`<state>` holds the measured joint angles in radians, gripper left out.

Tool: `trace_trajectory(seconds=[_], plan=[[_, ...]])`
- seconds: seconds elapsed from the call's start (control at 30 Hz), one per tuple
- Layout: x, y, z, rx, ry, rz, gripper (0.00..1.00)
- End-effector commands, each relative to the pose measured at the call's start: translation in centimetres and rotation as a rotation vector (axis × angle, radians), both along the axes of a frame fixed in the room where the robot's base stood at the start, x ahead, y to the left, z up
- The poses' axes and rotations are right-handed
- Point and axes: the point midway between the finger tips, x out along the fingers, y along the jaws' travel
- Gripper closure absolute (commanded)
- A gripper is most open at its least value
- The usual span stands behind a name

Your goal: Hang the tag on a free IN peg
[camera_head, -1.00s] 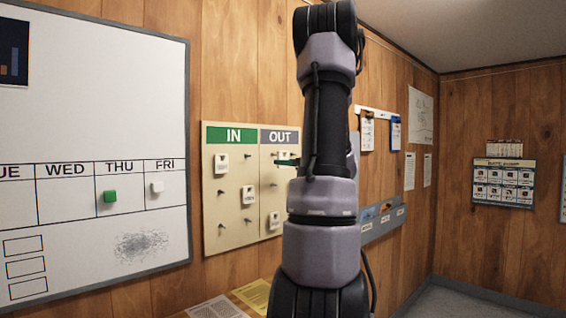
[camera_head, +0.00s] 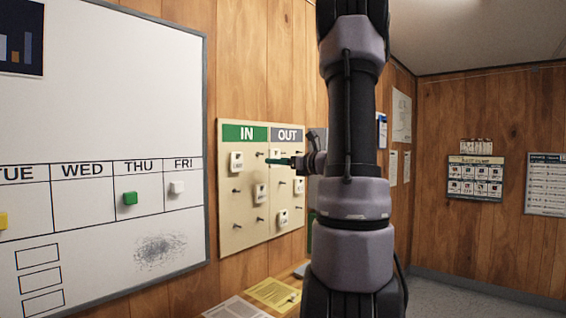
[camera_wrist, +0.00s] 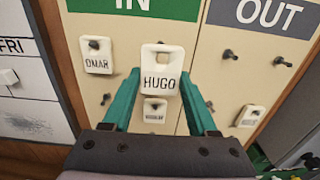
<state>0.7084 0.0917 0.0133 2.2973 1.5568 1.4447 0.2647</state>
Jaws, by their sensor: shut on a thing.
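My gripper (camera_wrist: 161,78) has teal fingers and is shut on the white HUGO tag (camera_wrist: 159,70), held upright in the wrist view. The tag covers the upper right IN peg spot. In the head view the gripper (camera_head: 281,161) is at the board, partly hidden by my arm. The cream peg board (camera_head: 229,243) has a green IN header (camera_head: 246,133) over its left half. The OMAR tag (camera_wrist: 97,56) hangs upper left under IN, with a bare peg (camera_wrist: 105,99) below it. Another tag (camera_wrist: 155,111) hangs below HUGO.
The grey OUT header (camera_head: 287,135) tops the right half, with two bare pegs (camera_wrist: 230,55) in its upper row and a tag (camera_wrist: 249,116) lower down. A whiteboard (camera_head: 110,80) with magnets is left of the board. Papers (camera_head: 272,293) lie below it.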

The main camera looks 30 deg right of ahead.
Motion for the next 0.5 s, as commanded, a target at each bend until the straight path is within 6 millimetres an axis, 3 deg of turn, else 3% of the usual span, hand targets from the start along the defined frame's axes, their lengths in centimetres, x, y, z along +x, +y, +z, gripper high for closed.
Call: trace_trajectory(seconds=[0.5], plan=[[3.0,1.1,-0.3,0.001,0.0,0.002,0.81]])
